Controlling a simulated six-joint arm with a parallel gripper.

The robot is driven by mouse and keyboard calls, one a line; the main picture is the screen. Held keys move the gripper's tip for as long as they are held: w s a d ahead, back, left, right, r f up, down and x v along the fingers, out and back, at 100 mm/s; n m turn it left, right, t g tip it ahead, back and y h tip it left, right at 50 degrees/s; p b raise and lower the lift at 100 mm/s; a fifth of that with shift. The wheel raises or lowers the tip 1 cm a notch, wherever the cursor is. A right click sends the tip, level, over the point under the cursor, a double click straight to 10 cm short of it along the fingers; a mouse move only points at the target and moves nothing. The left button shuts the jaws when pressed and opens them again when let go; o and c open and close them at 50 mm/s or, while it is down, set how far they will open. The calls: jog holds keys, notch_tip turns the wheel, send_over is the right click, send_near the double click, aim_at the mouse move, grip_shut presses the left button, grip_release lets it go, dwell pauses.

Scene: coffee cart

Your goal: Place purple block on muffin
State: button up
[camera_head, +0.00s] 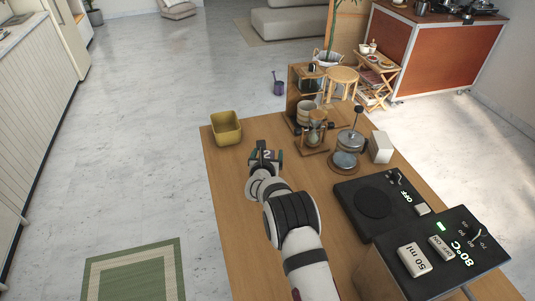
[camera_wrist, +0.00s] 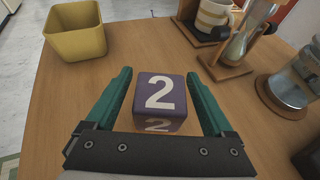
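The purple block (camera_wrist: 160,98) with a white "2" stands on the wooden table, between the two green fingers of my gripper (camera_wrist: 157,78) in the wrist view. The fingers are spread, with a gap showing on each side of the block, so my gripper is open around it. In the head view the block (camera_head: 267,153) shows at the end of my arm, between the fingers. I cannot make out a muffin in either view.
A yellow square bin (camera_head: 226,128) stands at the far left table corner. A striped mug (camera_wrist: 213,17), an hourglass (camera_wrist: 238,45) and a French press (camera_head: 349,143) stand to the right. A black scale (camera_head: 372,201) and control box (camera_head: 440,255) fill the near right.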

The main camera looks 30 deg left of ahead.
jog(key=shift+s+r, duration=0.15)
jog(key=shift+r, duration=0.05)
jog(key=v, duration=1.1)
jog(key=shift+s+d, duration=0.25)
jog(key=shift+s, duration=0.05)
